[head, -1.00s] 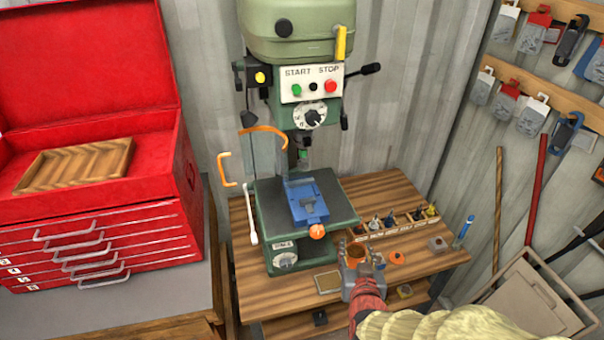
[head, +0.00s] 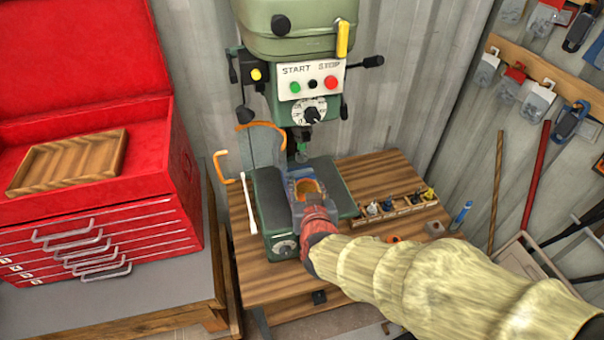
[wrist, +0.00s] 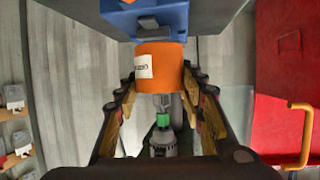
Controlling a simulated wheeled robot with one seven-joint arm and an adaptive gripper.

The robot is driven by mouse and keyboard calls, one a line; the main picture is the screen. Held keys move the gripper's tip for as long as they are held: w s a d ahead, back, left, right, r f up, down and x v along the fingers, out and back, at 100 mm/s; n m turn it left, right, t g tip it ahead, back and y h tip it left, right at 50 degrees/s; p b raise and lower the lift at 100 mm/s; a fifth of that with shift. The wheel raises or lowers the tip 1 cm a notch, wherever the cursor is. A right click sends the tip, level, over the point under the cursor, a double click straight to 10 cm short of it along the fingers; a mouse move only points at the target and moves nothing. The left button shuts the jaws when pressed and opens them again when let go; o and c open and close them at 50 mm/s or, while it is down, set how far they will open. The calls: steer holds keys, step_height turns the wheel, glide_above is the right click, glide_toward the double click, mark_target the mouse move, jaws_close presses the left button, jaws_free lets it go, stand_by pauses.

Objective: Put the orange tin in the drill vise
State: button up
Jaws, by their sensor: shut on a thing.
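The orange tin (head: 309,185) is in my gripper (head: 308,192), at the blue drill vise (head: 291,187) on the drill press table. My gripper hides much of the vise. In the wrist view the orange tin (wrist: 168,68), with a white label, sits between the two fingers of my gripper (wrist: 158,82). The blue vise (wrist: 150,18) is right beyond the tin, at the top. I cannot tell whether the tin touches the vise or is still held above it.
The green drill press (head: 298,35) stands above, its chuck (head: 300,145) close behind my gripper. A clear guard with an orange edge (head: 262,126) is at its left. A bit rack (head: 398,204) stands right on the wooden bench (head: 375,170). A red toolbox (head: 95,225) is at left.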

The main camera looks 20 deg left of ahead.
steer(key=w+a, duration=0.1)
steer(key=w, duration=0.1)
steer(key=w+a, duration=0.1)
steer(key=w, duration=0.2)
steer(key=w+a, duration=0.1)
steer(key=w, duration=0.2)
steer(key=shift+a+r, duration=0.1)
steer(key=shift+f, duration=1.75)
steer(key=shift+f, duration=0.1)
steer(key=o, duration=0.9)
steer(key=shift+f+b, duration=0.15)
steer(key=shift+b, duration=0.15)
steer(key=o, duration=0.5)
steer(key=shift+c, duration=0.2)
steer(key=shift+r, duration=0.2)
steer(key=shift+s+r, duration=0.2)
steer(key=shift+s, duration=0.05)
steer(key=p+v, duration=0.1)
steer(key=v, duration=1)
steer(key=shift+s+d, duration=0.2)
steer(key=shift+s, duration=0.05)
